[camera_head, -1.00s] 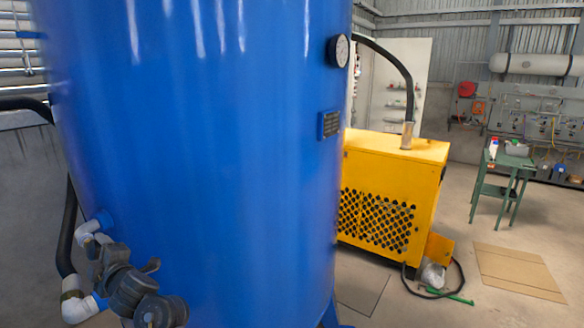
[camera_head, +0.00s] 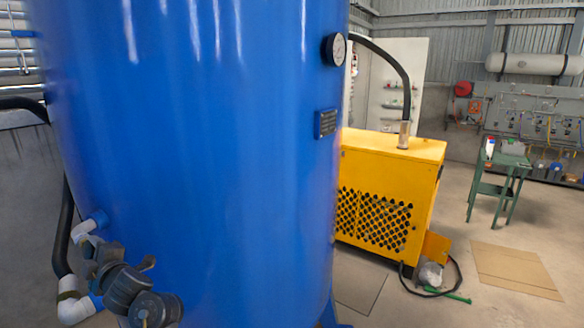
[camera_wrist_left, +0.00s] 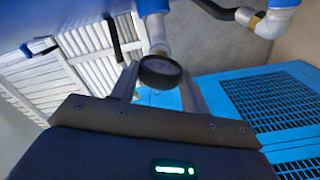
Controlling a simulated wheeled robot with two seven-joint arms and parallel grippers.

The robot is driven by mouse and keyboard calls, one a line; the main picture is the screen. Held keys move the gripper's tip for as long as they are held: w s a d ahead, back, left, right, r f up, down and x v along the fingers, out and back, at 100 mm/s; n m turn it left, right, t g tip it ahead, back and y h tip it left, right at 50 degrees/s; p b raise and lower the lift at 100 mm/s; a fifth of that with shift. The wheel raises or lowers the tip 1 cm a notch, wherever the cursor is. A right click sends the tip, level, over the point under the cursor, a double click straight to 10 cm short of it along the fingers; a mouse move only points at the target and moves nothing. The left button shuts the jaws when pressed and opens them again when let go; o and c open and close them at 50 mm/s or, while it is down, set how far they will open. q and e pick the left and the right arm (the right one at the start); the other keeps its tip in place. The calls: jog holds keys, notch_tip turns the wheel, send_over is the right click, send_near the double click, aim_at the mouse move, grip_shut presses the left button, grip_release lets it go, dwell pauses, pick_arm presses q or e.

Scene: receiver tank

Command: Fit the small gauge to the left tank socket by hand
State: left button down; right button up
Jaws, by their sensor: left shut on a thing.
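The big blue tank (camera_head: 210,150) fills the left half of the head view. In the left wrist view the gauge is just below a white fitting (camera_wrist_left: 156,32) on a blue stub. I cannot tell whether gauge and fitting touch. In the head view my dark left wrist hides the gauge. My right gripper is not in view.
A second white elbow (camera_head: 76,306) with a black hose (camera_head: 62,225) is below, close to my left wrist. Another gauge (camera_head: 335,49) and a plate (camera_head: 325,123) are on the tank's right. A yellow machine (camera_head: 390,190) stands behind right. Open floor lies at the right.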

pick_arm(q)
jog(key=shift+m, duration=0.8)
jog(key=c, duration=0.6)
grip_release()
jog(key=shift+c, duration=0.2)
jog(key=shift+d, duration=0.1)
